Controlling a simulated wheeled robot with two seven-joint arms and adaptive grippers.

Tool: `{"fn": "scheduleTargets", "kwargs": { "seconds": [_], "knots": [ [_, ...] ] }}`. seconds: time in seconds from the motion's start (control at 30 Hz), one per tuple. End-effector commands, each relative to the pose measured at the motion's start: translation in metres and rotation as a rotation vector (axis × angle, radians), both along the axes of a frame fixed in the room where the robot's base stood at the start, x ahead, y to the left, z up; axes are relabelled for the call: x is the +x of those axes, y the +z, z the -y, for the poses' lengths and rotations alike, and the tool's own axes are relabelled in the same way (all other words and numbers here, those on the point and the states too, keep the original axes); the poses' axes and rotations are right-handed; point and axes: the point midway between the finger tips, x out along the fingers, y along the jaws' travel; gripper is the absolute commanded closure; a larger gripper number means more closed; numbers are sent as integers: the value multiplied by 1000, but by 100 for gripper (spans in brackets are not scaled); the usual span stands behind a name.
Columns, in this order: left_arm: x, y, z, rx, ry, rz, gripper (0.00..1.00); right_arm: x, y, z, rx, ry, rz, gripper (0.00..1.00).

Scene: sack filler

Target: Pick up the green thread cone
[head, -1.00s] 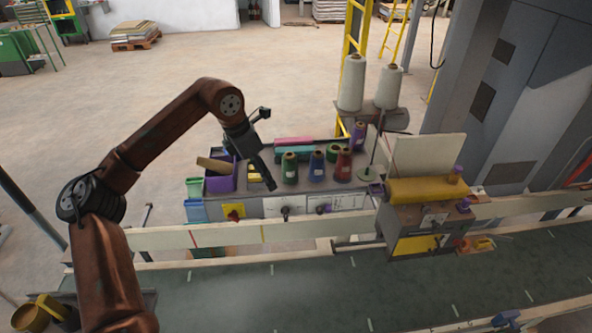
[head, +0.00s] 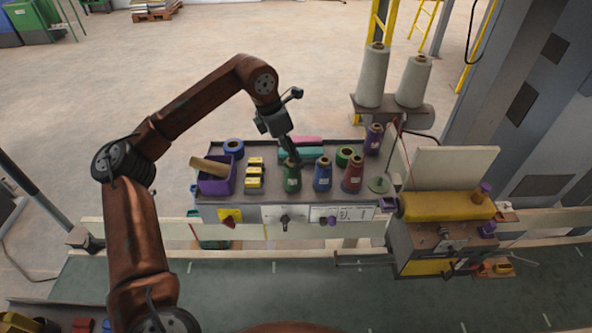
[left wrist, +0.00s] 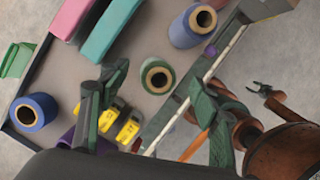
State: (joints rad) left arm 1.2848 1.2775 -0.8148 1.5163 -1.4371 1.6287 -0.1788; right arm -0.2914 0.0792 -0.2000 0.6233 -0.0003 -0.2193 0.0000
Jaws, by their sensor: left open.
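The green thread cone (head: 292,181) stands upright on the grey workbench top, left of a blue cone (head: 323,174) and a red cone (head: 353,173). My left gripper (head: 292,160) is just above and behind it in the head view. In the left wrist view the green cone (left wrist: 157,76) shows from above, its tan core hole visible. The open fingers of my left gripper (left wrist: 161,95) lie on either side of it in that picture, with no visible contact. A small dark claw at the right of the wrist view appears to be my right gripper (left wrist: 267,89), too small to read.
Yellow blocks (head: 254,172) and a purple bin (head: 216,184) are left of the cone. Teal (head: 301,154) and pink boxes lie behind it. A green spool (head: 345,155) and a purple cone (head: 374,139) stand right.

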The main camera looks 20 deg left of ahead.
Motion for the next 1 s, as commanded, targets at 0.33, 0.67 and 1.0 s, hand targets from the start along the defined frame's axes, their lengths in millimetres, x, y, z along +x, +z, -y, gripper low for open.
{"fn": "scheduleTargets", "kwargs": {
  "seconds": [0.33,0.67,1.0],
  "knots": [
    [-1,-42,-2,2,11,-4,42,-28,16,1,-1,-8,-35,53],
    [6,-62,4,0,9,0,42,2,21,-1,1,0,4,53],
    [6,-61,5,0,7,0,60,-8,20,0,0,-3,-9,53]
  ]
}}
